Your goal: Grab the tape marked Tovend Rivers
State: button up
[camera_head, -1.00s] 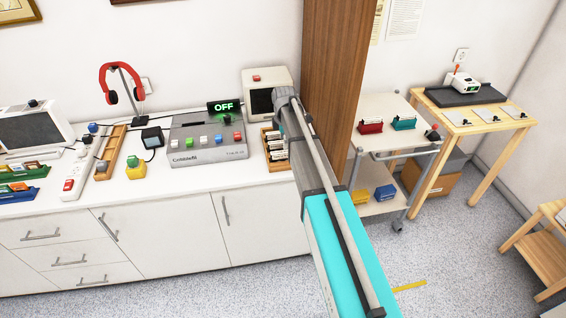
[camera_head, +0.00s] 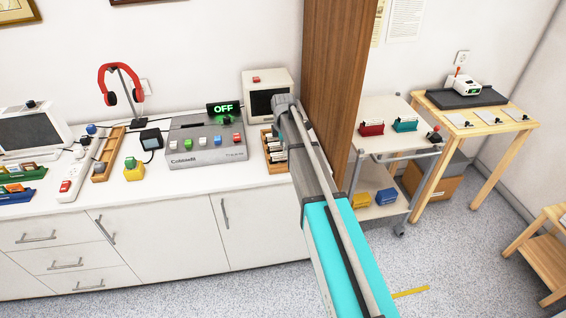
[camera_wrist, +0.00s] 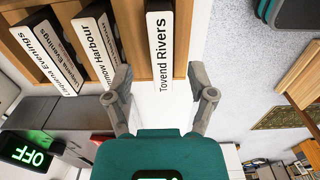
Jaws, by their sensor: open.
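The tape marked Tovend Rivers (camera_wrist: 160,50) stands in a wooden rack (camera_wrist: 185,12) at the top middle of the wrist view, its white label facing the camera. My gripper (camera_wrist: 160,80) is open, with one finger on each side of this tape in the picture. In the head view the rack (camera_head: 267,141) is at the counter's right end, partly behind my arm, which hides my gripper.
A grey machine with coloured buttons (camera_head: 205,145) and a green OFF sign (camera_head: 223,108) stands left of the rack. A small monitor (camera_head: 268,95) is behind it. A brown wooden post (camera_head: 340,70) rises close to the right of my arm.

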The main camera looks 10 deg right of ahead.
aim_at(283, 159)
jog(key=shift+s+a+f+b, duration=0.1)
jog(key=shift+a+f+b, duration=0.05)
jog(key=shift+f+b, duration=1.55)
jog(key=shift+f, duration=0.1)
grip_shut()
